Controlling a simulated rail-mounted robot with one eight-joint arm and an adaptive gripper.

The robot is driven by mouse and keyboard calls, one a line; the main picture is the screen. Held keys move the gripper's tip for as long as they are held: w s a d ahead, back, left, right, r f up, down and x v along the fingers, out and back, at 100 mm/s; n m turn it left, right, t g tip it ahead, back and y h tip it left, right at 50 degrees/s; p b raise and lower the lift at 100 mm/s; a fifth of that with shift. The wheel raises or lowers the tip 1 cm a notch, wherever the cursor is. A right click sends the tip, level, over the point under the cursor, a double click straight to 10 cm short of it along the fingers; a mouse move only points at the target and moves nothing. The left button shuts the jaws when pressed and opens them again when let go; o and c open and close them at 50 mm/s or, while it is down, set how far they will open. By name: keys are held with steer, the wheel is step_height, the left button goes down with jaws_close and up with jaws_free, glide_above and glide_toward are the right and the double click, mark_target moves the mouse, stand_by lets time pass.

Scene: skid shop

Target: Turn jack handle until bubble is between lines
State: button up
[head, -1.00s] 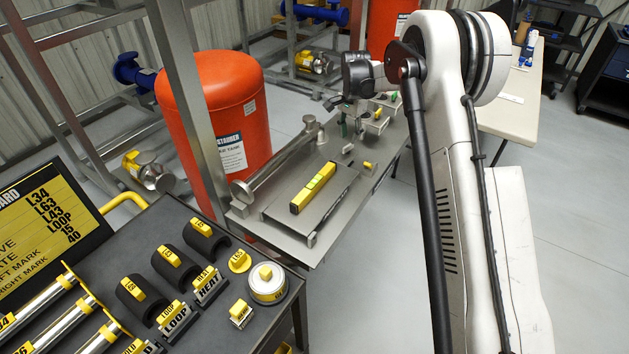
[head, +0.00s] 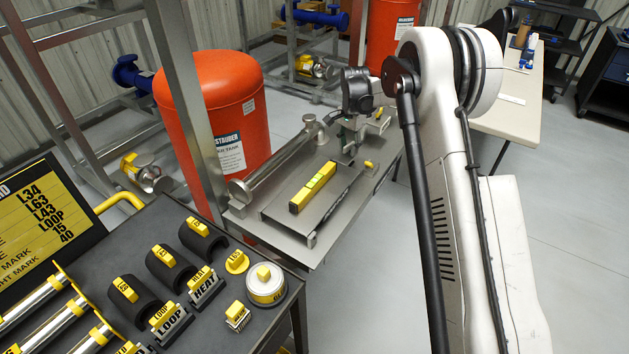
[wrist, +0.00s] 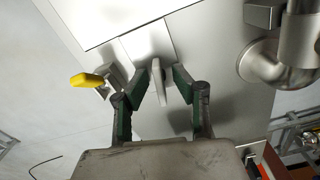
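A yellow spirit level (head: 313,188) with a greenish vial lies on a grey plate (head: 338,207) on the steel bench; its bubble is too small to read in the head view. My gripper (wrist: 158,76) is open at the far end of the plate, fingers on either side of an upright grey tab (wrist: 158,88), probably the jack handle. A gap seems to show on both sides. In the head view my gripper (head: 349,146) hides the tab. A yellow knob (wrist: 86,80) on a grey bracket stands left of the fingers; it also shows in the head view (head: 371,165).
A thick grey pipe (head: 280,158) runs along the bench's left side; its bent end (wrist: 262,62) is right of my fingers. An orange tank (head: 222,110) stands behind. A dark cart (head: 205,325) with labelled parts is in front.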

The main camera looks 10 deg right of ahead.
jaws_close()
steer(key=shift+n+b, duration=0.6)
steer(key=shift+n, duration=1.1)
jaws_free()
steer(key=shift+r, duration=0.1)
steer(key=shift+r+p, duration=0.9)
steer(key=shift+r, duration=2.55)
